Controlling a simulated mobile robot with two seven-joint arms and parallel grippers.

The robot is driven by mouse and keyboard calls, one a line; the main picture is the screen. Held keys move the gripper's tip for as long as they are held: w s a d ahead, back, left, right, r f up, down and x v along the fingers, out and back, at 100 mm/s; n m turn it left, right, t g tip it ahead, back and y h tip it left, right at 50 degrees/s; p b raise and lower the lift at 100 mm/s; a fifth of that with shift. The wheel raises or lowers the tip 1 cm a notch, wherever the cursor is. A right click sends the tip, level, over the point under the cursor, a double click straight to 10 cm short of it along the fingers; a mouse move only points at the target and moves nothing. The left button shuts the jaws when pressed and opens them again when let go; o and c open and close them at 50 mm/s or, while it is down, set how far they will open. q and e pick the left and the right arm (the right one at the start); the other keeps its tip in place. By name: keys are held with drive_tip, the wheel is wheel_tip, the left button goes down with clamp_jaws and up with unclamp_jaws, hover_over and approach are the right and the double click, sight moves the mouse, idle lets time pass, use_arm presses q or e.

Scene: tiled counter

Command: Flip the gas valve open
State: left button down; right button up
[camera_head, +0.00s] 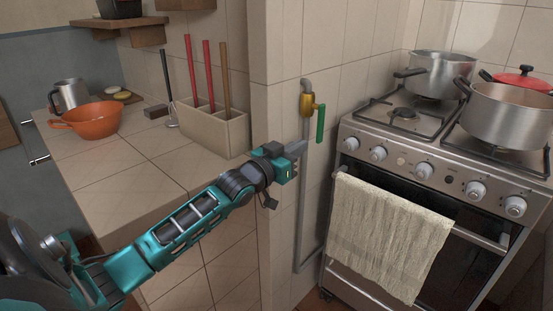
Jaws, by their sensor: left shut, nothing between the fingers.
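The gas valve (307,103) is a brass body on a grey pipe that runs down the tiled wall, left of the stove. Its green handle (320,123) hangs down along the right side of the pipe, roughly vertical. My left gripper (300,148) is shut and empty. Its fingertips are just below and left of the valve in the picture, in front of the wall and pipe. Whether they touch the pipe cannot be told. The gripper does not hold the handle. My right gripper is not in view.
A gas stove (415,165) with a towel (385,235) on its rail stands at the right, holding several pots. The tiled counter (165,165) at the left bears a utensil box (212,130), an orange pan (92,120) and a metal mug (70,94).

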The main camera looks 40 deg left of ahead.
use_arm(q)
drive_tip(key=s, duration=0.8)
drive_tip(key=shift+a+f+p, duration=0.25)
drive_tip(key=shift+a+p, duration=0.05)
drive_tip(key=shift+p, duration=0.15)
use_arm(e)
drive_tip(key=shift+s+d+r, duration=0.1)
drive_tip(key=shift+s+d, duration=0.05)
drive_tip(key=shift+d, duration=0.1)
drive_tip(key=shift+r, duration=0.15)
